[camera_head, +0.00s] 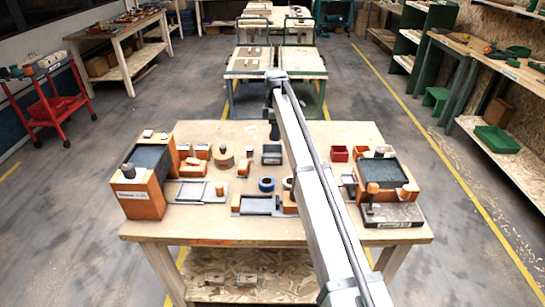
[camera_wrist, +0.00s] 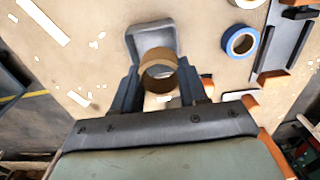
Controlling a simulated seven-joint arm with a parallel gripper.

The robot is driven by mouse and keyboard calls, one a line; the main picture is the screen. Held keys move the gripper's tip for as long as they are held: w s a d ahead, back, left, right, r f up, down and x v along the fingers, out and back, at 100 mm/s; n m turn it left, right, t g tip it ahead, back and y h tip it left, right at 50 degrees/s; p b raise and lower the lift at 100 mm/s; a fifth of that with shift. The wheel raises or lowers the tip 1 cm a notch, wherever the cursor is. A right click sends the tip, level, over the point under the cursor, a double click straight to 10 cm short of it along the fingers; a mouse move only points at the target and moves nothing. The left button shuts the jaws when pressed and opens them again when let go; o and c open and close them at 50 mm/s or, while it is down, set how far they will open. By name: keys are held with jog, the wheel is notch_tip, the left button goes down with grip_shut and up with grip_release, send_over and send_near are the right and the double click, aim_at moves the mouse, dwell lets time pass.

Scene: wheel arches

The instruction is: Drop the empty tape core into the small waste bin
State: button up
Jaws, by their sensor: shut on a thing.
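My gripper (camera_wrist: 158,82) is shut on the empty tape core, a brown cardboard ring (camera_wrist: 158,73) held between the two dark fingers in the wrist view. A small grey open bin (camera_wrist: 152,32) with rounded corners lies beyond the ring in that view, and the ring overlaps its lower edge. The ring appears above the bin; the height gap cannot be told. In the head view my gripper (camera_head: 274,131) hangs over the back middle of the table, above a small dark grey container (camera_head: 271,155) that seems to be the bin. The ring is not clear there.
A blue tape roll (camera_wrist: 240,42) and a white roll (camera_wrist: 246,2) lie beside the bin, near a dark slotted frame (camera_wrist: 287,35). Orange-and-dark blocks (camera_head: 143,190) stand at the table's left, others at right. Small red boxes (camera_head: 338,154) sit at the back right.

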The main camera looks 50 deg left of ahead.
notch_tip(320, 180, down, 2)
dwell(0.4)
jog(key=o, duration=1.1)
notch_tip(320, 180, up, 14)
jog(key=shift+f, duration=0.1)
dwell(0.4)
